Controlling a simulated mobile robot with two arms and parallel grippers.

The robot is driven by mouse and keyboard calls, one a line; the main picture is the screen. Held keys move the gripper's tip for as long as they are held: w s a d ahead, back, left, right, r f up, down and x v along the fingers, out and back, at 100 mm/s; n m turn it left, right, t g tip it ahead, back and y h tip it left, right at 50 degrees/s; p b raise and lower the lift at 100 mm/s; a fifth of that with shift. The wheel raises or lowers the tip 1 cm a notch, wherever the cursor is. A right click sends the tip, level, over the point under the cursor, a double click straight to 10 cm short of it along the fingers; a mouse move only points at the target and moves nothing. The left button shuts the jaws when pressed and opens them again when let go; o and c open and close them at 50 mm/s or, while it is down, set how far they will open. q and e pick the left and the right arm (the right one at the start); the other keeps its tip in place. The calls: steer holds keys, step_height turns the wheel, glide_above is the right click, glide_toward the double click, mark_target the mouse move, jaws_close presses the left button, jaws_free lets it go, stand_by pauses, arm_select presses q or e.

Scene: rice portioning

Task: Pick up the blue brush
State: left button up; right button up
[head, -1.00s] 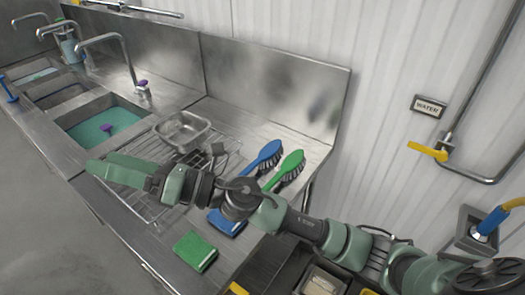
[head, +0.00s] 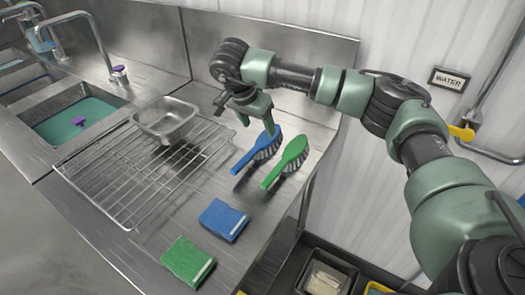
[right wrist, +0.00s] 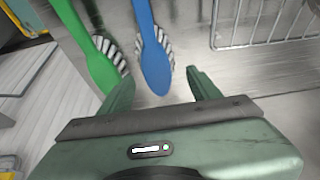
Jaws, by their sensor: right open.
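The blue brush (head: 256,152) lies on the steel counter, bristles at its far end, beside the green brush (head: 287,162). My right gripper (head: 257,119) is over the far end of the blue brush in the head view. In the right wrist view its two fingers (right wrist: 160,80) are apart, with the rounded end of the blue brush (right wrist: 152,50) between them in the picture. The green brush (right wrist: 88,45) is left of it there, near the left finger. I see no grip on either brush. My left gripper is not in view.
A blue sponge (head: 223,219) and a green sponge (head: 187,261) lie nearer the counter's front. A wire rack (head: 110,185) with a metal pan (head: 165,118) is left of the brushes. A steel backsplash (head: 325,60) stands behind. A sink (head: 50,112) is at the left.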

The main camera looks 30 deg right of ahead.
mark_target(264, 139)
steer(key=shift+d+f, duration=0.25)
steer(key=shift+f, duration=0.45)
steer(key=x, duration=0.1)
steer(key=p+x, duration=0.1)
steer(key=x, duration=0.1)
steer(key=p+x, duration=0.1)
steer(key=x, duration=0.1)
steer(key=shift+s+d+f, duration=0.1)
steer(key=shift+s+f, duration=0.15)
steer(key=shift+f, duration=0.05)
steer(key=shift+d+f, duration=0.1)
steer(key=shift+f, duration=0.3)
steer(key=shift+w, duration=0.1)
steer(key=shift+c, duration=0.3)
jaws_close()
steer(key=shift+r, duration=0.1)
step_height(264, 139, up, 20)
steer(key=b, duration=0.2)
steer(key=shift+b, duration=0.3)
